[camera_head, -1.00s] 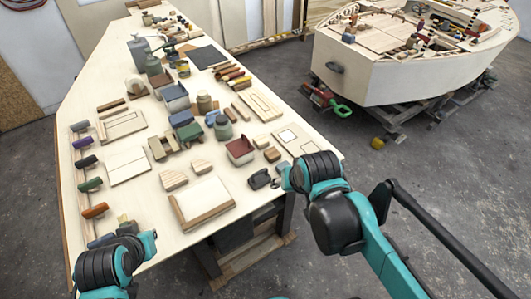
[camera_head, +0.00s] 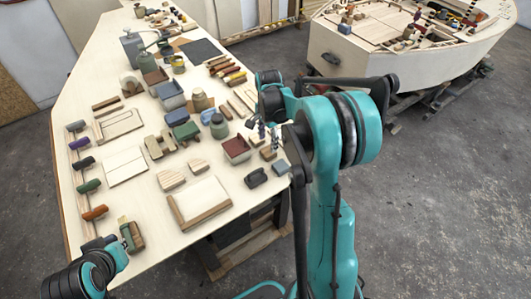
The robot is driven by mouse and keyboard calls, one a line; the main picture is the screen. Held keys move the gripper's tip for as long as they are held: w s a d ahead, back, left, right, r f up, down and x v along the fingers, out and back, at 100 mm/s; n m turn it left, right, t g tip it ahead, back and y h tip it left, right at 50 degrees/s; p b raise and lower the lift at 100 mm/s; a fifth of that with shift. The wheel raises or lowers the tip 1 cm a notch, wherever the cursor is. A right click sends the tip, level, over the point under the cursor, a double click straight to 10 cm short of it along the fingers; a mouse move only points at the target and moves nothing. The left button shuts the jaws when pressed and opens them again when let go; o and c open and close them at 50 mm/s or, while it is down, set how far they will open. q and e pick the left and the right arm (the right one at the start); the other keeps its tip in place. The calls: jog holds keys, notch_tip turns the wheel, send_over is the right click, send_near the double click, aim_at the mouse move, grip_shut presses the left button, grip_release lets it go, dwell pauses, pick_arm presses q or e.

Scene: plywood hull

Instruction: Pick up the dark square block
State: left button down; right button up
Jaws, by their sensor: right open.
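A small dark block (camera_head: 256,178) lies on the plywood table near its front right edge, left of a pale block (camera_head: 281,168); I take it for the dark square block. My right gripper (camera_head: 268,137) is above the table's right edge, above and beyond the dark block in the picture, apart from it. It is small and partly hidden by my own arm, and its jaws are open with nothing seen between them. My left arm enters at the lower left; its gripper (camera_head: 127,240) is by the table's front left corner, and its jaws are unclear.
A maroon-lined box (camera_head: 237,150) and a pale board with a wooden edge (camera_head: 200,203) lie near the dark block. Blocks, jars and tools crowd the table's middle. A boat hull (camera_head: 400,65) stands at the back right. Grey floor (camera_head: 440,190) is open at the right.

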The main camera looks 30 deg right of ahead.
aim_at(268, 151)
jog(key=f, duration=0.2)
jog(key=f+b, duration=0.1)
jog(key=f, duration=0.3)
jog(key=shift+w+d+b, duration=0.25)
jog(key=shift+b, duration=0.15)
jog(key=c, duration=0.8)
